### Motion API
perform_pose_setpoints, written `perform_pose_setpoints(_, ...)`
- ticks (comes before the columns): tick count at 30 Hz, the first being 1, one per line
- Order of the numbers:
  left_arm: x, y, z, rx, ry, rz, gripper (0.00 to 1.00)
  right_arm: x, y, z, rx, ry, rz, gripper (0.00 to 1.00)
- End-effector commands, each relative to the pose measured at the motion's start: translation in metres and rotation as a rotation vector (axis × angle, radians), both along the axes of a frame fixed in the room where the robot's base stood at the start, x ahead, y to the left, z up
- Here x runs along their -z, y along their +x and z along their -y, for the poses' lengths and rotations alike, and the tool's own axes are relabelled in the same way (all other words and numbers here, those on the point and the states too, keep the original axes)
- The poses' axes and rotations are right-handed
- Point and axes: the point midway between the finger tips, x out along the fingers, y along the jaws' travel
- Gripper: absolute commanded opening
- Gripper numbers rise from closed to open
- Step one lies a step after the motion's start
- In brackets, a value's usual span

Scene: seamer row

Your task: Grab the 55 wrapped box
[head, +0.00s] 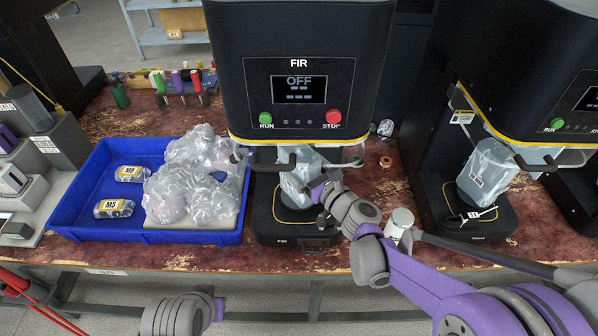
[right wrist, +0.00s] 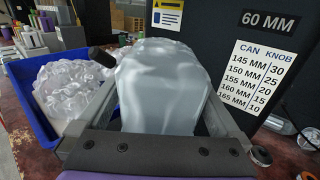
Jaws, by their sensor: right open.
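A pale grey wrapped box (head: 296,180) stands in the FIR machine, on its black base. It fills the middle of the right wrist view (right wrist: 160,85). No number can be read on it. My right gripper (head: 318,188) is at this box, with its open jaws on either side of it in the right wrist view (right wrist: 158,105). I cannot tell whether the fingers touch it. A second grey wrapped box (head: 487,165), with a small dark label too small to read, stands tilted in the machine at the right. My left gripper is out of view.
The FIR machine (head: 300,70) overhangs the box; its display reads OFF. A blue tray (head: 75,190) at the left holds clear-wrapped bundles (head: 195,185) and two small labelled packs (head: 114,208). An orange ring (head: 385,161) lies on the red worn bench (head: 180,258).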

Motion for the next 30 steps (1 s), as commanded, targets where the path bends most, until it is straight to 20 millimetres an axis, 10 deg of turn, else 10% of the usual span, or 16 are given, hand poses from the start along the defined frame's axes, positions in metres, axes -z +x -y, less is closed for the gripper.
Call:
perform_pose_setpoints(5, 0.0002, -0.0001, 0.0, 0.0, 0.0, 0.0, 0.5, 0.0001, -0.0003, 0.0002, 0.0, 0.0, 0.0, 0.96)
perform_pose_setpoints(20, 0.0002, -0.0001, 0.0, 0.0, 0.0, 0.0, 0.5, 0.0002, -0.0006, 0.0004, 0.0, -0.001, 0.001, 0.06)
perform_pose_setpoints(30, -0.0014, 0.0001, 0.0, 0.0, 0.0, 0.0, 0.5, -0.0027, 0.001, 0.0005, -0.001, -0.001, 0.001, 0.05)
